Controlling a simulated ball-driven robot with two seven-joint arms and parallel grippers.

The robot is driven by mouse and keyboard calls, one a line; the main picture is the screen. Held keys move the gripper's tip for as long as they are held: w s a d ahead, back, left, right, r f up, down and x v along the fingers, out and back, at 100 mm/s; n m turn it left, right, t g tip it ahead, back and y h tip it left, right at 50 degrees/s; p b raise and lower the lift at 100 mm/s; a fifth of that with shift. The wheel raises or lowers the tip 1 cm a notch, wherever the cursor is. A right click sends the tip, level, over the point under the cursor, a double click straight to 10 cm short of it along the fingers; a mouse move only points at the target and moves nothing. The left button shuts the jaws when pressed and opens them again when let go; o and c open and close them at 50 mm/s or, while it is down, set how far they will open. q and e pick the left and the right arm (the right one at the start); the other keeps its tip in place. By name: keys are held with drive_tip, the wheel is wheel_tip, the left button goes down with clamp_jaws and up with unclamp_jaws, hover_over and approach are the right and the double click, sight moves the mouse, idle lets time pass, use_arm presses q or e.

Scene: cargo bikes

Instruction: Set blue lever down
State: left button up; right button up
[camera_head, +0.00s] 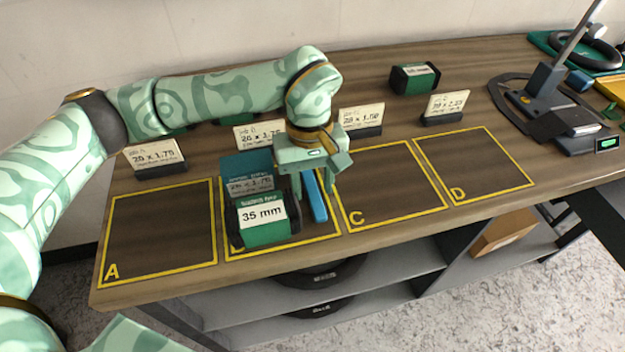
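The blue lever (317,201) is a slim bar in square B, near the yellow line towards C. Its near end shows; its far end is hidden under my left gripper. My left gripper (314,188) points down over the lever's far end. Its fingers look spread, with the lever between them and a gap beside it. Whether the lever rests fully on the wood cannot be told. My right gripper is not in view.
A green box marked 35 mm (262,222) and a teal box (247,172) stand in B, close left of the lever. Squares A (160,230), C (390,185) and D (475,165) are empty. Size cards line the back; a dark green box (414,78) stands behind.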

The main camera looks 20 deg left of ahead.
sight(310, 183)
use_arm(q)
drive_tip(key=shift+r, duration=0.1)
wheel_tip(310, 183, up, 12)
drive_tip(key=w+p, duration=0.1)
drive_tip(key=p, duration=0.2)
drive_tip(key=shift+a, duration=0.45)
